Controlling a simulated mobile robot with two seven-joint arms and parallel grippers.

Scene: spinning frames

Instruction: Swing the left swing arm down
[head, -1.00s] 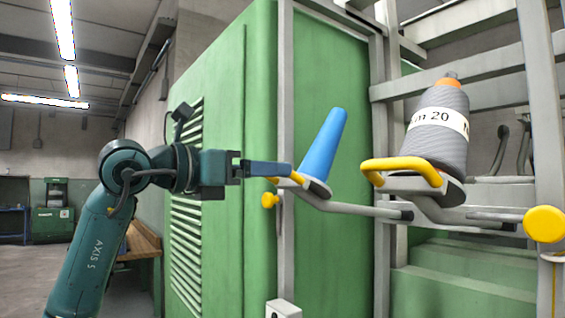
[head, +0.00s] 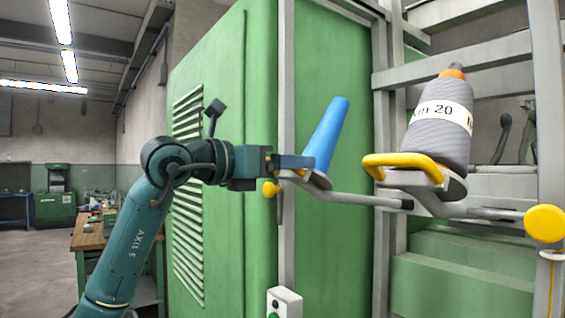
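The left swing arm (head: 350,198) is a grey bar running left from a dark joint near the frame post. It carries a tilted blue cone (head: 326,135) on a grey plate at its left end. Only a sliver of its yellow-orange handle shows beside the plate. My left gripper (head: 302,162) reaches in from the left, with its blue fingers at that handle and overlapping the cone's lower part. The fingers are seen side-on, so their gap and any hold on the handle are hidden. My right gripper is out of view.
At right, a second swing arm with a yellow handle (head: 402,162) bears a grey wound bobbin (head: 440,140). Yellow knobs sit at left (head: 270,188) and right (head: 545,223). A green cabinet (head: 222,220) stands close beside my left arm. A wooden bench (head: 90,238) is behind it.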

